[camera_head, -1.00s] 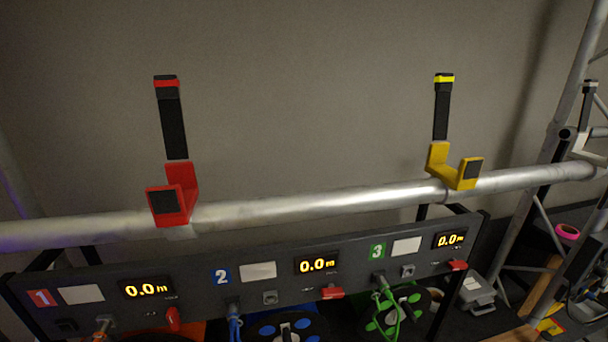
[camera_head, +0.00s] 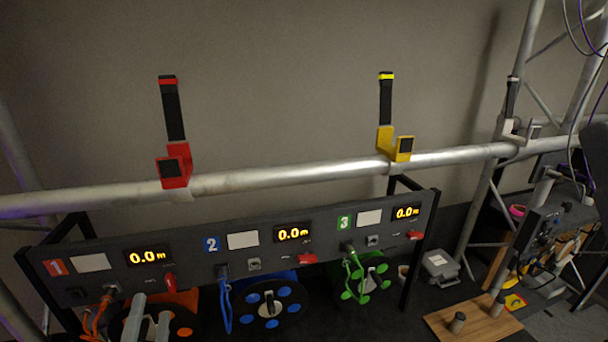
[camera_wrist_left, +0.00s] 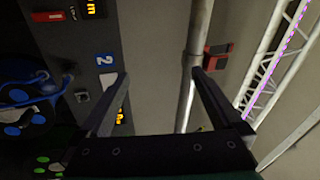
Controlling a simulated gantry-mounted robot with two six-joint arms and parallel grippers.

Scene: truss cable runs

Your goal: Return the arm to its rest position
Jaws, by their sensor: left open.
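My left gripper (camera_head: 148,322) comes in at the bottom edge of the head view, in front of the orange reel below panel section 1. Its two grey fingers are apart with nothing between them. In the left wrist view my left gripper (camera_wrist_left: 160,100) is also open and empty. There the panel lies on the left and the truss tube (camera_wrist_left: 190,70) runs near the right finger, with the gap to it unclear. My right gripper is not in view.
A control panel (camera_head: 190,258) with three lit displays stands under a horizontal truss tube (camera_head: 300,180). A red hook (camera_head: 173,170) and a yellow hook (camera_head: 393,145) sit on the tube. Cable reels stand below, including a blue one (camera_head: 268,302). A wooden board (camera_head: 480,322) lies lower right.

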